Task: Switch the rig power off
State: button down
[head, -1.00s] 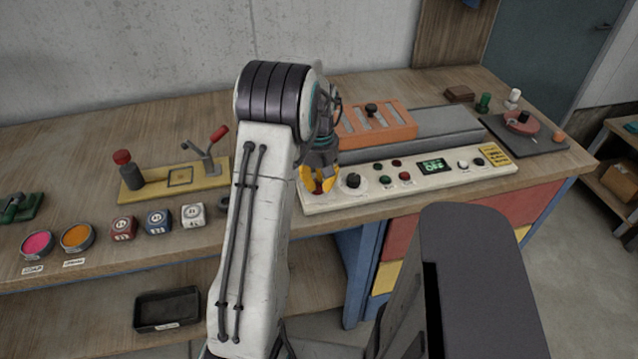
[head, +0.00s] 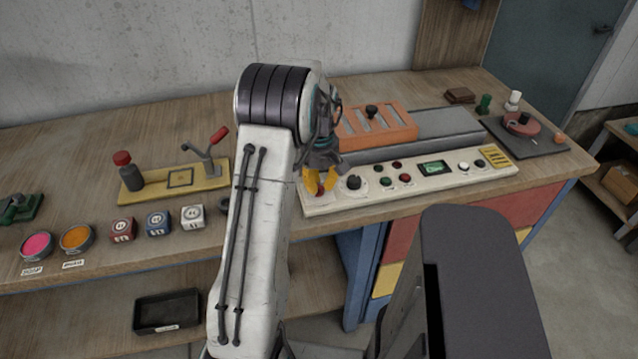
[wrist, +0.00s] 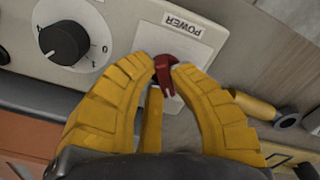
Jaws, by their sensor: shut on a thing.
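The cream control panel (head: 460,177) sits along the front of the bench. Its red power switch (wrist: 168,76) is at the panel's left end, on a pale plate beside a label reading POWER (wrist: 184,22). My gripper (wrist: 163,68) has its yellow fingertips closed on the two sides of the red switch. In the head view my gripper (head: 320,183) points down at that end of the panel, and the switch is mostly hidden. The panel's small screen (head: 434,168) is lit with small green text that I cannot read surely.
A black dial (wrist: 65,43) is close beside the switch. An orange slotted block (head: 375,127) stands behind the panel. To the left are a yellow plate with a red-handled lever (head: 218,135), several dice-like blocks and paint pots. Bare bench lies behind them.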

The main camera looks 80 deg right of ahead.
jog(key=c, duration=1.1)
grip_release()
jog(key=shift+r, duration=0.1)
notch_tip(320, 180, up, 12)
jog(key=shift+f, duration=0.1)
dwell(0.4)
